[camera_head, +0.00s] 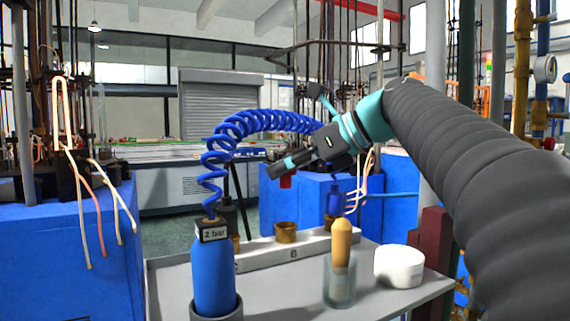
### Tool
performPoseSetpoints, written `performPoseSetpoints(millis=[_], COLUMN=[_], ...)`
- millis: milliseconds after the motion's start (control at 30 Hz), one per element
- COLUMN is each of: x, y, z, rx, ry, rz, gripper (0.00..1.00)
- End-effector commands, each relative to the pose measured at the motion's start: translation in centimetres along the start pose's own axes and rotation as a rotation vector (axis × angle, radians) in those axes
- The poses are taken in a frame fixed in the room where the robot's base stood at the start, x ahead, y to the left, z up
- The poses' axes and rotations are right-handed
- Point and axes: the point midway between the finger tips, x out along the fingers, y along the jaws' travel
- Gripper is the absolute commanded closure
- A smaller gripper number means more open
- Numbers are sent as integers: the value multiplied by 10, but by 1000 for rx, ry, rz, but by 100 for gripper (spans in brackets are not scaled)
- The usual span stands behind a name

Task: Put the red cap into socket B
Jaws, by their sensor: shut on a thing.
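The red cap (286,182) shows as a small red piece just under the fingertips of my gripper (279,170). My gripper is shut on it and holds it in the air, and the fingers hide part of it. In the picture, the cap is above a brass socket (286,234) on a pale rack (262,259), with a clear gap between them. The rack's front has a small label that looks like B (293,253) under this socket.
A blue bottle (213,275) marked 2 bar stands at the front left, with a coiled blue hose (222,140) arching behind my gripper. A glass jar (340,282) with a wooden-handled tool (342,240) and a white round container (399,266) stand on the grey table (280,300).

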Motion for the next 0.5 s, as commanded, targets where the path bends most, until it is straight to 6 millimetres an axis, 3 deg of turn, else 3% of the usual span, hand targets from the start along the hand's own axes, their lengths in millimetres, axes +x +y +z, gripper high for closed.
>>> performPoseSetpoints(millis=[500], x=[15], y=[-1], z=[-28], rx=[0], ry=[0], rz=[0], gripper=[76])
